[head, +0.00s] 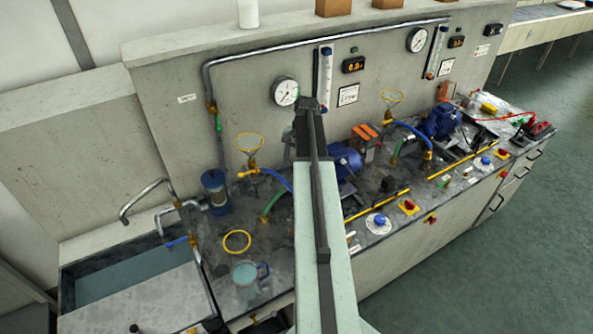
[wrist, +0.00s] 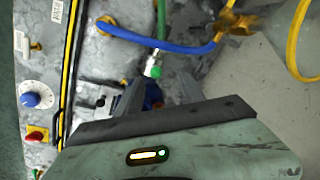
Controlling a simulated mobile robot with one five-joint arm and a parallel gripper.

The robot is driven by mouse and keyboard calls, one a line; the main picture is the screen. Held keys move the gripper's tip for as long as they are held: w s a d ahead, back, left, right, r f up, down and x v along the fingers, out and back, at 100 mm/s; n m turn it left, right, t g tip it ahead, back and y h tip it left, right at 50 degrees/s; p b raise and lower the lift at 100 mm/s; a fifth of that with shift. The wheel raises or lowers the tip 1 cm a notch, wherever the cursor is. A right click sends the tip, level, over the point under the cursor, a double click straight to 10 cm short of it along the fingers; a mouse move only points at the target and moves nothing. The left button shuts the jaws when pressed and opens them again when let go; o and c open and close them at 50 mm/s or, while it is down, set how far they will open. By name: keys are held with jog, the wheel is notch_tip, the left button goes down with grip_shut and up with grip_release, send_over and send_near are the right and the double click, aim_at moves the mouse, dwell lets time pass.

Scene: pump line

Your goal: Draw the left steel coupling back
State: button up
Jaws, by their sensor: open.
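A steel coupling (wrist: 153,65) with a green band at its lower end shows in the wrist view, at the end of a green hose (wrist: 161,20). My gripper (wrist: 161,82) is open, its two grey fingers spread to either side just below the coupling. They do not appear to hold anything. Something dark blue shows between the fingers, mostly hidden by my gripper. In the head view my arm covers the middle of the bench, so the coupling cannot be made out clearly there.
A blue hose (wrist: 180,47) runs from a brass valve (wrist: 232,22) across the green hose, close to the coupling. A yellow handwheel (wrist: 297,45) stands at the right. In the head view, a blue pump (head: 347,162) stands beside my arm, and a mug (head: 246,273) is on the bench.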

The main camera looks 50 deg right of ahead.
jog(key=shift+m, duration=0.3)
jog(key=f+b, duration=0.5)
jog(key=d+f+b, duration=0.1)
jog(key=f+b, duration=0.1)
jog(key=b, duration=0.1)
jog(key=shift+w+d+f, duration=0.1)
jog(key=shift+w+f, duration=0.2)
jog(key=shift+f, duration=0.1)
jog(key=shift+r, duration=0.15)
jog(key=shift+c, duration=0.4)
grip_shut()
